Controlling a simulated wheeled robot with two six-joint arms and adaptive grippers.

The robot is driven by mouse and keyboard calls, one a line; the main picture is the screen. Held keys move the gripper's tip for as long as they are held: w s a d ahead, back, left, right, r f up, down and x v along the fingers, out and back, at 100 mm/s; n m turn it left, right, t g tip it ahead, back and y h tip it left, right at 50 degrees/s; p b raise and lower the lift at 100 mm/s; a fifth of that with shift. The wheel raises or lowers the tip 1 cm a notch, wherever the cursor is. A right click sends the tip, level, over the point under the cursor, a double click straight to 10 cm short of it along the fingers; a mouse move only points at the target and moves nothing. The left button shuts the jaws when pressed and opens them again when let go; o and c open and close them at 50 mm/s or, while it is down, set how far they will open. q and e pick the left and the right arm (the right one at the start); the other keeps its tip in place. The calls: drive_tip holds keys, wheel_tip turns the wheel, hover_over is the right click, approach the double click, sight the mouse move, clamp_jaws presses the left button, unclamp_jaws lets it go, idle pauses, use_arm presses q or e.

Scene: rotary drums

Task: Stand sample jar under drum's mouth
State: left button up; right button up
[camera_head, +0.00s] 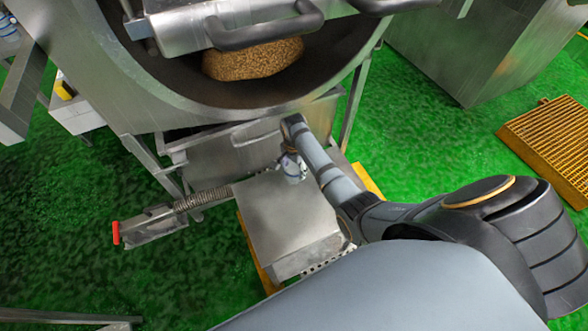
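The big steel drum (130,85) fills the top of the view, its round mouth facing me with brown granular material (252,62) inside. A small whitish-blue object, which looks like the sample jar (293,170), is at the back edge of the steel stand top (285,225), below the drum's lower rim. My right arm reaches in from the right. Its gripper (290,156) points down at the jar, mostly hidden by my wrist and too small to show whether the fingers grip it. I cannot tell if the jar touches the stand. My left gripper is out of view.
A spring-like screw with a red-ended handle (116,233) juts out left of the stand. A steel trough (230,150) lies under the drum. A steel cabinet (480,50) and yellow grating (550,145) are at the right. The green floor is largely open on both sides.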

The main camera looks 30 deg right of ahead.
drive_tip(key=shift+f, duration=0.25)
drive_tip(key=o, duration=1.8)
drive_tip(key=shift+f, duration=0.1)
drive_tip(key=shift+c, duration=0.2)
wheel_tip(320, 180, up, 12)
